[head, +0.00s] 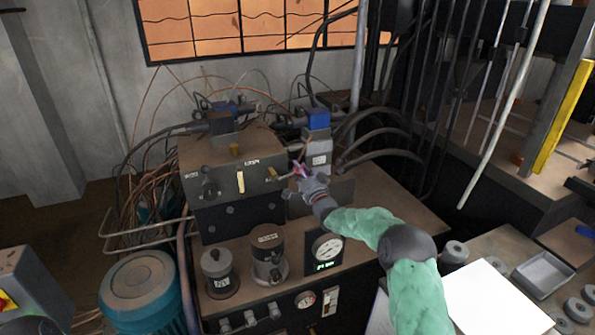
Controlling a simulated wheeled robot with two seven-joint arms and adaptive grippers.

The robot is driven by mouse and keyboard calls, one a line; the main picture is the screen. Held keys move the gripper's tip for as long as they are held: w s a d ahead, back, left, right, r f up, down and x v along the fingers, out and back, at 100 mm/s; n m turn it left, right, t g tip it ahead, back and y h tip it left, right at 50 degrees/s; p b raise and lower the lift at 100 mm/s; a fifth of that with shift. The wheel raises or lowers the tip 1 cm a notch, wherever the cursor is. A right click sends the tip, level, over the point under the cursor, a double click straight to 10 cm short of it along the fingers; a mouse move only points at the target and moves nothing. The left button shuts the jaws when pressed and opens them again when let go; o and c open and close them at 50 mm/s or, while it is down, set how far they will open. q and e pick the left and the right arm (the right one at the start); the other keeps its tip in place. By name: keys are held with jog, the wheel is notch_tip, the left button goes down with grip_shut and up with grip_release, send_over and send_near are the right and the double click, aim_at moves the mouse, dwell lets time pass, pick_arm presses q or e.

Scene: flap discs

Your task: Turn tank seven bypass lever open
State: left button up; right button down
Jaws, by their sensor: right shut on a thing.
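My right gripper (302,173) reaches in from the lower right on a green-sleeved arm. It is shut on a small red and purplish piece at its fingertips, in front of the grey valve block. This looks like the lever handle, but the fingers hide most of it and its turn angle cannot be told. The grey valve block (319,150) has a blue top and a pale label. Left of the gripper, a dark control box (220,175) carries an upright cream lever (240,182) and a small brass lever (272,172). I cannot read a tank seven label. My left gripper is not in view.
Hoses and cables (380,135) crowd behind the valve block. A blue-grey motor (140,285) is at lower left. A white sheet (495,300) and grey tray (543,273) lie at right.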

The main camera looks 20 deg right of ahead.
jog(key=shift+d+f+m+h+b, duration=0.4)
jog(key=shift+f+m, duration=0.1)
jog(key=shift+m, duration=0.5)
jog(key=c, duration=0.9)
grip_release()
jog(key=shift+f, duration=0.1)
jog(key=shift+c, duration=0.2)
jog(key=shift+a, duration=0.1)
jog(key=shift+s+f, duration=0.15)
jog(key=shift+s, duration=0.15)
jog(key=s+f, duration=0.2)
jog(key=s, duration=0.9)
jog(key=shift+d, duration=0.35)
